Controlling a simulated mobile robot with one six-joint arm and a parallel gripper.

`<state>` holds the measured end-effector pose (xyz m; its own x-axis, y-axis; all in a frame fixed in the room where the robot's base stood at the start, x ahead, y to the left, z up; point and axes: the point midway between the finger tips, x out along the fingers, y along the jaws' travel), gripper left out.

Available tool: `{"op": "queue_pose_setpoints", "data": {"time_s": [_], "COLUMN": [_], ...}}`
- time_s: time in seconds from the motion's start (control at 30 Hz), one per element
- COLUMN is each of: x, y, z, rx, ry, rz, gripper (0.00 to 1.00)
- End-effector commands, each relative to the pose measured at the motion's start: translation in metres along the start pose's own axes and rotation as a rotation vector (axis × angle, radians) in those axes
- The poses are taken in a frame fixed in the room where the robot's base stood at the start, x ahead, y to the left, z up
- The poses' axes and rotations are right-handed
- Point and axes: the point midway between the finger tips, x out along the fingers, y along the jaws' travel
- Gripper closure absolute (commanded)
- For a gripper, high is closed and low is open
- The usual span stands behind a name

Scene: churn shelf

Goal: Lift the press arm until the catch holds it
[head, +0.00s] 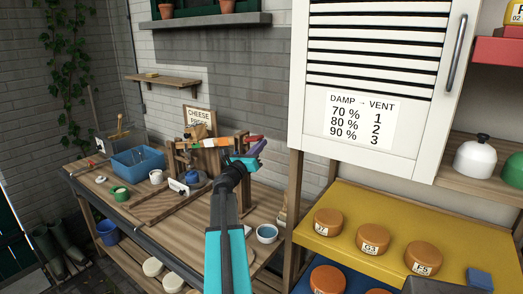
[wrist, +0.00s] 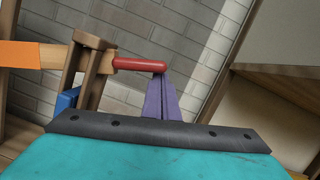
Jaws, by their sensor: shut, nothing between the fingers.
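The cheese press stands on the wooden bench. Its press arm (head: 212,143) is a bar with orange and pale bands and a red handle (head: 254,138) at its right end. In the wrist view the red handle (wrist: 140,65) sticks out level past a wooden post (wrist: 88,65), with an orange part of the arm (wrist: 20,54) on the left. My gripper (head: 262,145) has purple fingers, shut and empty. In the wrist view the fingertips (wrist: 160,78) show just below the handle's free end; I cannot tell whether they touch it. I cannot make out the catch.
A blue tub (head: 138,163), a green cup (head: 120,193) and a white cup (head: 156,176) stand on the bench left of the press. A blue-rimmed bowl (head: 267,234) stands at its right end. A white slatted cabinet (head: 375,160) and a yellow shelf (head: 340,235) are on the right.

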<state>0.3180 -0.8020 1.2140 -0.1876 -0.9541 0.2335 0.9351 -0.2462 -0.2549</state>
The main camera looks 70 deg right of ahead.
Motion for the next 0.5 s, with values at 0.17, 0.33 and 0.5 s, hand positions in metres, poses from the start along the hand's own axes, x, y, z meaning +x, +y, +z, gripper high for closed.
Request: {"op": "queue_pose_setpoints", "data": {"time_s": [0.17, 0.33, 0.5], "x": [0.0002, 0.0002, -0.0009], "y": [0.0004, 0.0003, 0.0007], "z": [0.0031, 0.0029, -0.0002], "rx": [-0.001, -0.001, -0.001], "ry": [-0.002, -0.003, -0.003], "rz": [0.001, 0.001, 0.001], "gripper": [1.0, 1.0, 1.0]}}
